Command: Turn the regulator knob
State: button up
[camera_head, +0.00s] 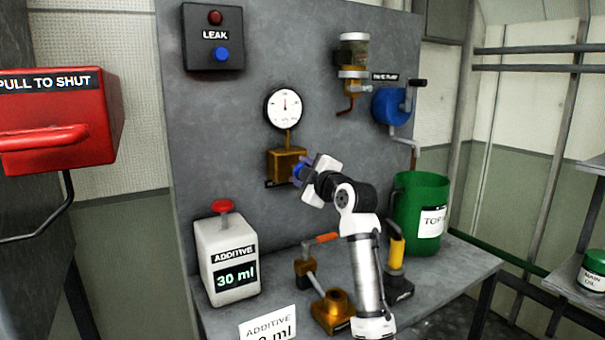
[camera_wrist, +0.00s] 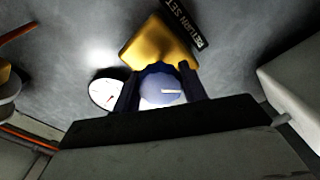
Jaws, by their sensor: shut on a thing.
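The blue regulator knob (camera_wrist: 162,88), with a white pointer line, sits on the front of a brass block. My gripper (camera_wrist: 158,92) has its two dark fingers on either side of the knob and is shut on it. In the head view my gripper (camera_head: 304,174) reaches the brass regulator block (camera_head: 286,163), and a bit of the blue knob (camera_head: 298,173) shows beside the fingers. The white round gauge (camera_head: 284,107) stands above the block, its needle pointing about straight up. In the wrist view a label reading "RETURN SET" (camera_wrist: 185,22) is beside the block (camera_wrist: 158,43).
A white additive container (camera_head: 227,262) with a red top stands on the bench at left. A brass fitting with an orange-handled lever (camera_head: 322,238) stands below my arm. A green jug (camera_head: 421,205) stands at right. A blue pump (camera_head: 391,106) is on the panel.

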jog(key=o, duration=1)
jog(key=shift+s, duration=0.1)
jog(key=b+v, duration=0.2)
jog(key=v, duration=1.1)
jog(key=shift+s+d, duration=0.2)
jog(key=shift+s, duration=0.05)
